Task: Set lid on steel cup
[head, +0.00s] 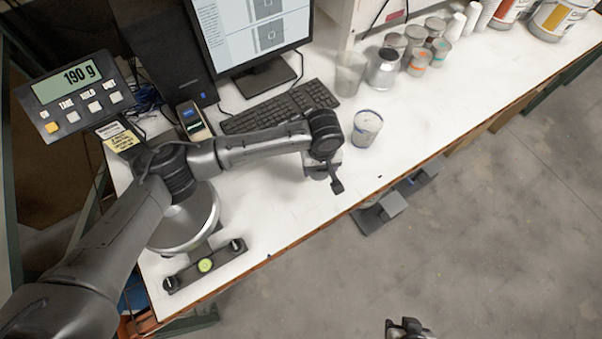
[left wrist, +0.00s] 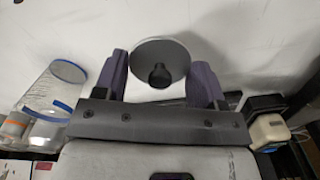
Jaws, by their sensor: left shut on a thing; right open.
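My left gripper (head: 333,183) hangs above the white bench, left of a clear cup with a blue rim (head: 367,130). In the left wrist view, the gripper (left wrist: 160,82) has its purple fingers on either side of a round grey lid (left wrist: 150,50) with a black knob, and is shut on it. The lid is hard to make out in the head view. A silver metal vessel with a dark top (head: 382,70) stands at the back, beside a greyish tapered cup (head: 349,76); I cannot tell which is the steel cup. My right gripper (head: 408,328) is open at the bottom edge, away from the bench.
Several small cans (head: 415,40) stand behind the silver vessel. A keyboard (head: 280,107) and monitor (head: 250,30) are at the back left. A scale pan (head: 180,238), partly under my left arm, goes with a display reading 190 g (head: 75,77). The bench's front middle is clear.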

